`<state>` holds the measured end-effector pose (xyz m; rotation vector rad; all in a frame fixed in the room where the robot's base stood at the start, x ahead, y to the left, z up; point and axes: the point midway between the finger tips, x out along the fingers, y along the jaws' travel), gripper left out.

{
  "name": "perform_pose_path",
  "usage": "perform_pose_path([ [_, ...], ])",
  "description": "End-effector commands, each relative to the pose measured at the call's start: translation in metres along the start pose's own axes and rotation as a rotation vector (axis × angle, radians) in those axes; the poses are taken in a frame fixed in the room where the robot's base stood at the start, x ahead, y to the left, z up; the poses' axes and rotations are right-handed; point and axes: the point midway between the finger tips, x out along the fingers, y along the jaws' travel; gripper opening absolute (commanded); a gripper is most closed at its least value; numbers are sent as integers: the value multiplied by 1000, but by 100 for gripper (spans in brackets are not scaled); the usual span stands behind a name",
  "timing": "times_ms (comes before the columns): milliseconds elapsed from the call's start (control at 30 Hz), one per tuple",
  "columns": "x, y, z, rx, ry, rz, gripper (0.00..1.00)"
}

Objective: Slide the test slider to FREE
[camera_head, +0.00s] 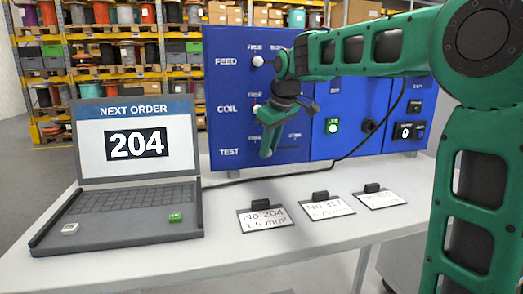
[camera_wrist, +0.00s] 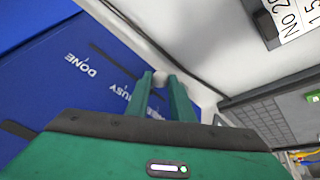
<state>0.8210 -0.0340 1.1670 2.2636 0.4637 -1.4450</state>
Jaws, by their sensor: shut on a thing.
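The blue panel (camera_head: 224,82) has rows marked FEED, COIL and TEST. My gripper (camera_head: 266,152) is at the TEST row and hides its knob in the head view. In the wrist view my gripper (camera_wrist: 163,82) is shut on the pale test slider knob (camera_wrist: 161,76), which shows between the fingertips. DONE and BUSY read upside down there; FREE is partly hidden by a finger. The knob is toward the FREE end, but I cannot tell whether it is exactly there. The FEED knob (camera_head: 258,61) and COIL knob (camera_head: 256,108) sit on the left of their rows.
A laptop (camera_head: 137,140) showing order 204 stands left on the white table (camera_head: 315,250). Three cards with black clips, including the No 204 card (camera_head: 265,219), lie before the panel. A black cable (camera_head: 330,160) crosses in front of it. A green lamp (camera_head: 332,126) is lit.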

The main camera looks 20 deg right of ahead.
Motion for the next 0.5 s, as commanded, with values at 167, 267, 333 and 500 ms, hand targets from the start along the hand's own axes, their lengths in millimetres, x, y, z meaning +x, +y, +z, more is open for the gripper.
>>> perform_pose_path([
  [167, -1, 1, 0, 2, 1, 1, 0],
  [267, -1, 1, 0, 2, 1, 2, 23],
  [333, -1, 2, 0, 3, 0, 2, 29],
  [500, -1, 2, 1, 4, 0, 2, 29],
])
